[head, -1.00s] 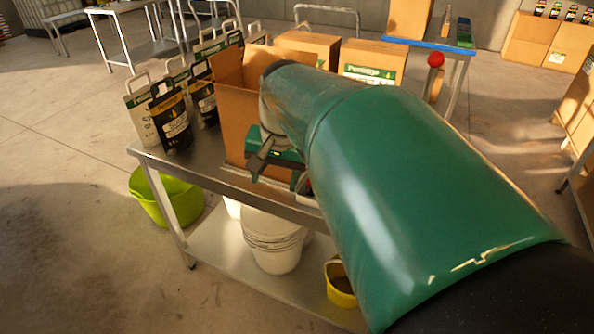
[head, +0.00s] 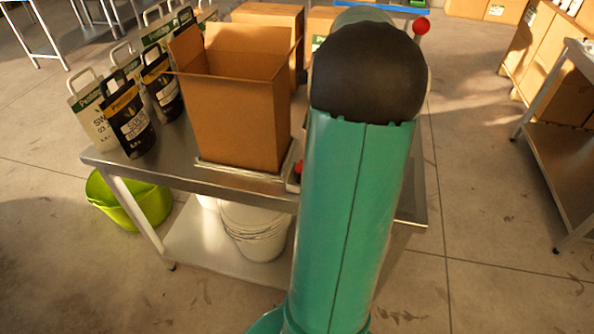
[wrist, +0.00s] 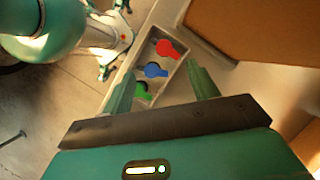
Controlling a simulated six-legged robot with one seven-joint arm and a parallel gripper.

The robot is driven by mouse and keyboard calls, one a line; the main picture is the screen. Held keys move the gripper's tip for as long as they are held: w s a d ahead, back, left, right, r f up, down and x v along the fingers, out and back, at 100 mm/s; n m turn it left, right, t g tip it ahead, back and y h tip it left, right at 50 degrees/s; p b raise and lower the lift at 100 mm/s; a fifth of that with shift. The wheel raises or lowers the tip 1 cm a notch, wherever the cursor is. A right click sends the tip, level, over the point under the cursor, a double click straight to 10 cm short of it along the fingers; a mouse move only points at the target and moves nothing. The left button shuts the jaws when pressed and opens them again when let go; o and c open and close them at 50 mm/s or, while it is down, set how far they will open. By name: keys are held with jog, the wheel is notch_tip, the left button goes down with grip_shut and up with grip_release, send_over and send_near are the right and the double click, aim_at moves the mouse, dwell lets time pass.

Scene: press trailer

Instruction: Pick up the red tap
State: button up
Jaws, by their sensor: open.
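The red tap (wrist: 166,48) lies in a narrow light tray (wrist: 147,50) in the wrist view. A blue tap (wrist: 153,70) and a green tap (wrist: 142,90) lie in the same tray, in a row below it. My gripper (wrist: 161,68) is open and empty, its two fingers apart with the tray showing between and beyond them. The red tap appears just past the fingertips, untouched. In the head view my arm hides the gripper and most of the tray; a small red patch (head: 298,166) shows beside the box.
An open cardboard box (head: 240,120) stands beside the tray on the steel table (head: 150,172). Bags (head: 127,120) stand at the left of the table. White buckets (head: 255,235) are below, and a green tub (head: 140,200) is on the floor. Another table (head: 560,160) stands at right.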

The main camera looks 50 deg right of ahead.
send_near(300, 174)
jog(key=f, duration=0.2)
jog(key=shift+w+x, duration=0.25)
jog(key=shift+x, duration=1.25)
jog(key=shift+w+x, duration=0.25)
jog(key=shift+x, duration=1.25)
jog(key=shift+d, duration=0.25)
jog(key=c, duration=1.2)
